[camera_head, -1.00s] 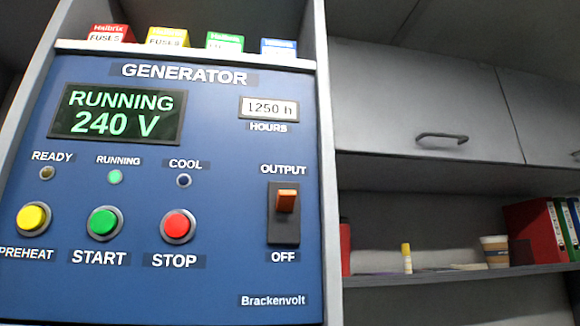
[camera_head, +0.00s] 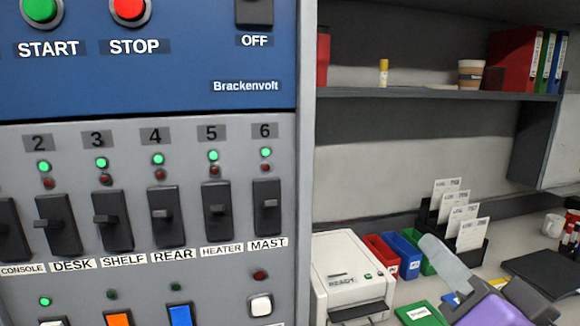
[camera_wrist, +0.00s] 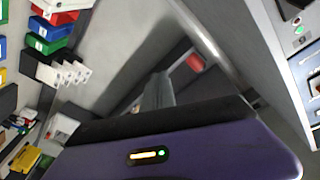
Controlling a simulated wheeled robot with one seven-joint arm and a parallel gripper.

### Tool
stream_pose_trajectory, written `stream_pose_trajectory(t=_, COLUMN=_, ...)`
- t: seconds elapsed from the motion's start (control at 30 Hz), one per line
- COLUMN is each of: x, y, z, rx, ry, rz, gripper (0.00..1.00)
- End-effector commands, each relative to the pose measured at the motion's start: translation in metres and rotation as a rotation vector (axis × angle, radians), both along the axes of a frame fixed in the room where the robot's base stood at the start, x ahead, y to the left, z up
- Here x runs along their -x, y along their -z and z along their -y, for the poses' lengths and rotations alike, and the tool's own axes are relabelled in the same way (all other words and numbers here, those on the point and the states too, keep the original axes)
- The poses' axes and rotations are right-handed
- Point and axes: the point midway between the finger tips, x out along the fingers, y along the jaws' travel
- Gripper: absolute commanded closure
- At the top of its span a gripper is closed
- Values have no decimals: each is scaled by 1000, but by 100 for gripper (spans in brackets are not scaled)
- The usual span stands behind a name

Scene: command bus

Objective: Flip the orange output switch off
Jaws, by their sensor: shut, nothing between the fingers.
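The output switch's black plate (camera_head: 255,12) shows only its lower end at the top edge of the head view, above the OFF label (camera_head: 255,40). Its orange lever is out of frame now; a second ago it sat at the upper part of the plate, on the OUTPUT side. My gripper (camera_wrist: 160,78) shows in the wrist view with its grey fingers together and nothing between them. My purple arm end is at the lower right of the head view, over the desk and well right of the generator panel (camera_head: 150,85).
Below the generator panel is a breaker panel with several black switches (camera_head: 162,217) and an orange button (camera_head: 118,320). To the right are a white printer (camera_head: 345,265), coloured bins (camera_head: 402,252) and a card rack (camera_head: 458,235). A shelf (camera_head: 430,92) runs above the desk.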

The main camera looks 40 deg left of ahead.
Motion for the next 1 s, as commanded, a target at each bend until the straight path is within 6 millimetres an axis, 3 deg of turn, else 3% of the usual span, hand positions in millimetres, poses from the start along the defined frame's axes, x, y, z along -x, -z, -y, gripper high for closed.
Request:
stream_pose_trajectory(t=0.03, x=1, y=-29, z=-11, rx=11, ry=-33, rz=25, gripper=100)
stream_pose_trajectory(t=0.1, x=6, y=-58, z=-24, rx=33, ry=-76, rz=40, gripper=100)
stream_pose_trajectory(t=0.27, x=25, y=-123, z=-52, rx=100, ry=-160, rz=76, gripper=100)
stream_pose_trajectory(t=0.5, x=70, y=-209, z=-81, rx=241, ry=-236, rz=135, gripper=100)
stream_pose_trajectory(t=0.8, x=144, y=-296, z=-93, rx=449, ry=-228, rz=216, gripper=100)
stream_pose_trajectory(t=1.0, x=184, y=-331, z=-89, rx=554, ry=-178, rz=254, gripper=100)
